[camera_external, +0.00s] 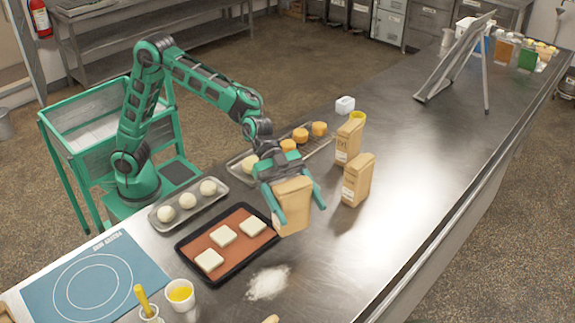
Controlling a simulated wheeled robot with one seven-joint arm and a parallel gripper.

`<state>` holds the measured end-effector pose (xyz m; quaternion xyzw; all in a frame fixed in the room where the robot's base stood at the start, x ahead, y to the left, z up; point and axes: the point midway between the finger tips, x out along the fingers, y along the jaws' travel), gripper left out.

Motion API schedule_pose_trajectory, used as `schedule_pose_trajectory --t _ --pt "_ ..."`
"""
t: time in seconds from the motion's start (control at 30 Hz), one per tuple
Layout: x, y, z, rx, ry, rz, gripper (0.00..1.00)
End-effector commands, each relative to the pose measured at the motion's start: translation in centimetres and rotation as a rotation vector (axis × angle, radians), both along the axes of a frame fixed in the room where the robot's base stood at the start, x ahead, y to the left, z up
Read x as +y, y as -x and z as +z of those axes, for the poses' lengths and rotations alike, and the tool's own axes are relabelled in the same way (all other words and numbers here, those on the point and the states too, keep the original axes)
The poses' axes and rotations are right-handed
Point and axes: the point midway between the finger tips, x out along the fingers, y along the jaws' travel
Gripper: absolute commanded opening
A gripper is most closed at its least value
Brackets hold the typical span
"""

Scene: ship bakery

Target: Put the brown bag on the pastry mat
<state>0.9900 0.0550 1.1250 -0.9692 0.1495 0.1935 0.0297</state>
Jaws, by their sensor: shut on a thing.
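My gripper (291,208) is shut on a brown bag (292,208), with one finger on each side of it. The bag looks held above the steel table, just right of the dark baking tray; the exact gap below it is hard to tell. The blue pastry mat (140,262) with white circles lies flat at the table's left front, apart from the bag. Two similar brown bags stand upright to the right: one (357,181) nearer, and one (348,143) behind it with a yellow round thing at its top.
A dark tray (181,249) with pale dough squares lies between the bag and the mat. A tray of dough balls (187,201) and a rack of buns (318,146) are behind. Cups (180,294) stand by the mat; flour (268,283) lies in front.

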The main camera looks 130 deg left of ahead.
Motion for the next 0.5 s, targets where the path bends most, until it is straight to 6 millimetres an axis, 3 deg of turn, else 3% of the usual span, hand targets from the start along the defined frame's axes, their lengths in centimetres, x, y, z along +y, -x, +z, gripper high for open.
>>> schedule_pose_trajectory --t 0.1,0.27,0.5 --pt "-4.5 2.1 0.0 -0.003 0.001 -0.123 0.30" --pt "-10.4 5.5 0.1 -0.002 0.001 -0.297 0.30" --pt "-18.4 11.7 0.6 -0.002 0.000 -0.559 0.30"
